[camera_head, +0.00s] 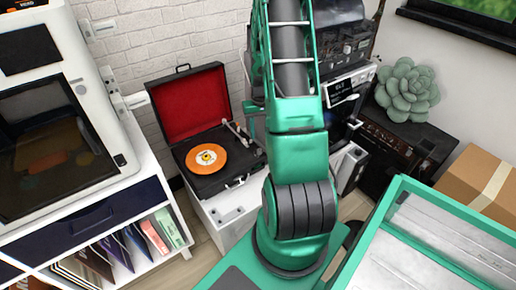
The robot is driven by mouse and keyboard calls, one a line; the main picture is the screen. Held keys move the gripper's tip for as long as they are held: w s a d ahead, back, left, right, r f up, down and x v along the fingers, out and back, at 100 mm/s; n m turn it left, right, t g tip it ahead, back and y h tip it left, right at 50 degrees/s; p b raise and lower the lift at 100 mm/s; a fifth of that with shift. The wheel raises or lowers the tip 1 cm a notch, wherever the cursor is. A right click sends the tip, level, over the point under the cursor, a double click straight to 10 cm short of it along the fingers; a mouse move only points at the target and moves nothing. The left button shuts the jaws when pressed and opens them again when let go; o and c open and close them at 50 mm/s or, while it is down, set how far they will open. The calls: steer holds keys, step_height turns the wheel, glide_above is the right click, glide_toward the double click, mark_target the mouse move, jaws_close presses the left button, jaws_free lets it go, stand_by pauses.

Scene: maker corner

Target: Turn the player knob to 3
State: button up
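The record player (217,176) is a black suitcase type with its red-lined lid (190,103) open. An orange record (206,158) lies on it, with a pale tonearm (238,134) at its right. It stands on a white cabinet (232,209) left of my green arm. Small fittings show along the player's front edge, but I cannot make out the knob or its setting. My arm rises through the middle of the picture and runs out at the top; my gripper does not show.
A white shelf unit (158,184) with a large machine (62,108) stands at the left. Behind my arm at right are a black-and-silver machine (345,90), a succulent (407,90) on a dark amplifier-like box (391,140), and a cardboard box (482,183).

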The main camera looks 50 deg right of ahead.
mark_target(259, 150)
step_height(259, 150, down, 9)
steer(key=shift+f, duration=0.1)
stand_by(0.3)
jaws_close()
